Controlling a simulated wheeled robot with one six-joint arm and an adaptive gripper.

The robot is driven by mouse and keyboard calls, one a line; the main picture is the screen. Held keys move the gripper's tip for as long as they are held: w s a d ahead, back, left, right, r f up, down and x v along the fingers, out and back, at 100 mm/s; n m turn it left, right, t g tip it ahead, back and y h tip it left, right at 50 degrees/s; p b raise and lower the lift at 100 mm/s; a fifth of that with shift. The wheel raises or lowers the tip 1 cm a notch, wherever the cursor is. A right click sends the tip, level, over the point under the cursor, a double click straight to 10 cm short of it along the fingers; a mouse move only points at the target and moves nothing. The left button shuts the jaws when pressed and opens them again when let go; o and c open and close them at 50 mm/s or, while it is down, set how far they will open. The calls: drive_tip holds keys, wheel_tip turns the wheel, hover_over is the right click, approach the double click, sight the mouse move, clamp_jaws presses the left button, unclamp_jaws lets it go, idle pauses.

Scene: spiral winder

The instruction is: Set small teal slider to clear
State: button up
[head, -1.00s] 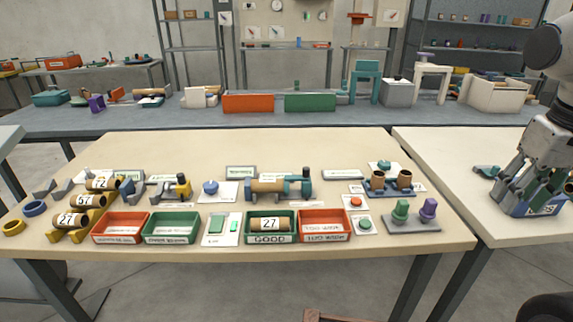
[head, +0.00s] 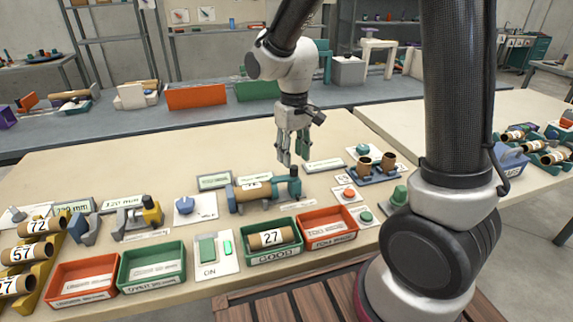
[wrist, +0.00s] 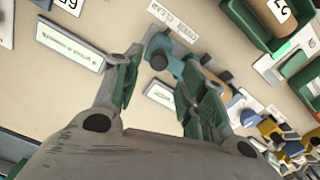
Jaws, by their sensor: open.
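The winder (head: 255,190) lies across the middle of the table, with a brown tube along it. A teal upright part with a dark top (head: 295,186) stands at its right end and seems to be the slider; its exact setting cannot be told. The wrist view shows this teal part (wrist: 166,47) beyond my fingertips, near a white label whose last word looks like CLEAR (wrist: 173,18). My gripper (head: 293,158) points down, open and empty, above and just behind the winder's right end.
Label plates (head: 214,181) and (head: 324,165) lie behind the winder. A green GOOD tray (head: 271,257) and a red tray (head: 352,236) stand in front. A blue holder with two brown cups (head: 381,176) is to the right.

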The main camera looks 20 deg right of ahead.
sight(294, 166)
wheel_tip(294, 166, down, 4)
drive_tip(key=shift+d+f, duration=0.1)
clamp_jaws()
